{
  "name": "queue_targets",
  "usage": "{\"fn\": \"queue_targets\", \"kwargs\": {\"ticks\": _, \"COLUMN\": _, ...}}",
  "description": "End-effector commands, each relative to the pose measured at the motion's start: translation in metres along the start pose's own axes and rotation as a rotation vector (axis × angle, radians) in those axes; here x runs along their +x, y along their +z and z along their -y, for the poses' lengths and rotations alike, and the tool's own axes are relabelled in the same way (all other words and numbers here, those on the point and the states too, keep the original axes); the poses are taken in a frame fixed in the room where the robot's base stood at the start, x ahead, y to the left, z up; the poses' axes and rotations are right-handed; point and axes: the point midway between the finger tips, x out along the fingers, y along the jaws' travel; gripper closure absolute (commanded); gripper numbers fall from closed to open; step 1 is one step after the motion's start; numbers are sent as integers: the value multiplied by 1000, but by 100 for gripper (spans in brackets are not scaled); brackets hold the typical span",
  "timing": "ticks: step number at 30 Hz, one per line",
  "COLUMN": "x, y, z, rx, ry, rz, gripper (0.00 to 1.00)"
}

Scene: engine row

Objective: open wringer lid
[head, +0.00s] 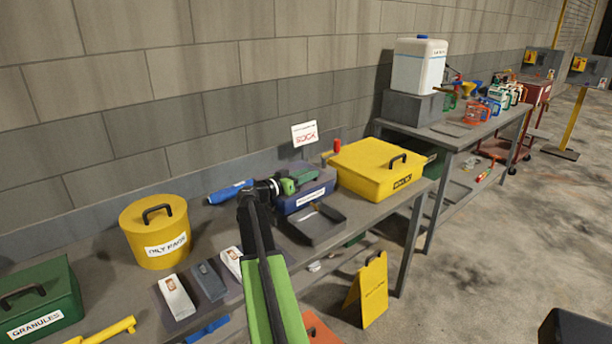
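A yellow box with a flat lid (375,160) sits near the right end of the workbench. A dark handle stands on its lid, and the lid looks shut. The box has a small dark label on its front that is too small to read surely; it may be the wringer. My green and black arm reaches up from the bottom middle. My gripper (268,187) is left of the yellow box and apart from it, in front of a blue box (306,191). Its fingers are too small and dark to tell open or shut.
The blue box holds a green tool (298,180), with a dark tray (317,224) in front. A yellow OILY RAGS can (156,231) and a green GRANULES box (42,299) stand left. A yellow floor sign (371,289) stands below the bench. Floor at right is mostly clear.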

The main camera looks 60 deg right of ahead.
Motion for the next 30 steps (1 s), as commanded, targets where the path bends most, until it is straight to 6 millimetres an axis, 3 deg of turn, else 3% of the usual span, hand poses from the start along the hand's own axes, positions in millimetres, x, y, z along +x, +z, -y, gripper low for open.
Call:
{"fn": "queue_targets", "kwargs": {"ticks": 1, "x": 0, "y": 0, "z": 0, "rx": 0, "ry": 0, "rz": 0, "gripper": 76}}
{"fn": "queue_targets", "kwargs": {"ticks": 7, "x": -1, "y": 0, "z": 0, "rx": 0, "ry": 0, "rz": 0, "gripper": 100}}
{"fn": "queue_targets", "kwargs": {"ticks": 30, "x": -2, "y": 1, "z": 0, "rx": 0, "ry": 1, "rz": 2, "gripper": 100}}
